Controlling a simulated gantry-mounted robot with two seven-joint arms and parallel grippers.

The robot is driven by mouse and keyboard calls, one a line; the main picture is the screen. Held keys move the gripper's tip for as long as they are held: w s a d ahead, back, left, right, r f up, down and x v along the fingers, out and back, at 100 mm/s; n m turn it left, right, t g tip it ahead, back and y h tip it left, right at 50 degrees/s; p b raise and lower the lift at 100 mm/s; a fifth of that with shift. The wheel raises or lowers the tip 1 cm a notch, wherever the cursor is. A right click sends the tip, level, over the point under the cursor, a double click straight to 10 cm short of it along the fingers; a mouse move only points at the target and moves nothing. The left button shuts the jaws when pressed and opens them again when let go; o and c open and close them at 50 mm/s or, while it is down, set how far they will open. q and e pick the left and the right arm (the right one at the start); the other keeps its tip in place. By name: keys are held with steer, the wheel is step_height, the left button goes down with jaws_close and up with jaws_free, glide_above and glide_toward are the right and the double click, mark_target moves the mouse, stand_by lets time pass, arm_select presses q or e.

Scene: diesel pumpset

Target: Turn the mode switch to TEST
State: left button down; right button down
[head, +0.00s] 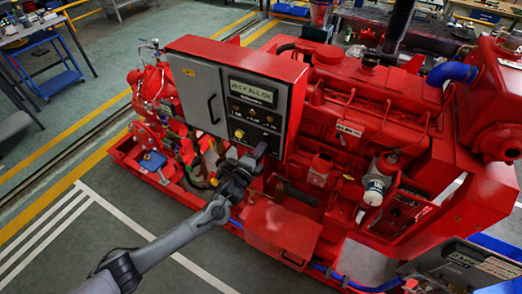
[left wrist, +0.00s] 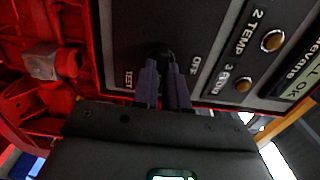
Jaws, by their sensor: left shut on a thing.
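The control panel (head: 299,72) is a red box with a dark face, a small lit display (head: 251,92) and several knobs, mounted on the red pumpset. My left gripper (head: 259,152) is at the panel's lower edge and hides the mode switch in the head view. In the left wrist view, the fingers of my left gripper (left wrist: 167,82) are shut on the dark mode switch (left wrist: 166,49). The TEST label (left wrist: 128,80) is left of the fingers and the OFF label (left wrist: 195,65) is right of them. The knob's pointer is hidden, so its setting cannot be told.
The grey cabinet door (head: 199,95) with a black handle is left of the panel face. The red engine (head: 370,105) stands to the right, with a white-and-dark filter (head: 374,188) low on its side. Open floor (head: 100,225) lies at front left.

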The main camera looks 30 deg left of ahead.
stand_by(0.3)
arm_select(q)
steer(key=c, duration=1.2)
jaws_free()
steer(key=shift+o, duration=0.2)
steer(key=s, duration=1)
steer(key=shift+s+a, duration=0.15)
steer(key=shift+s, duration=0.25)
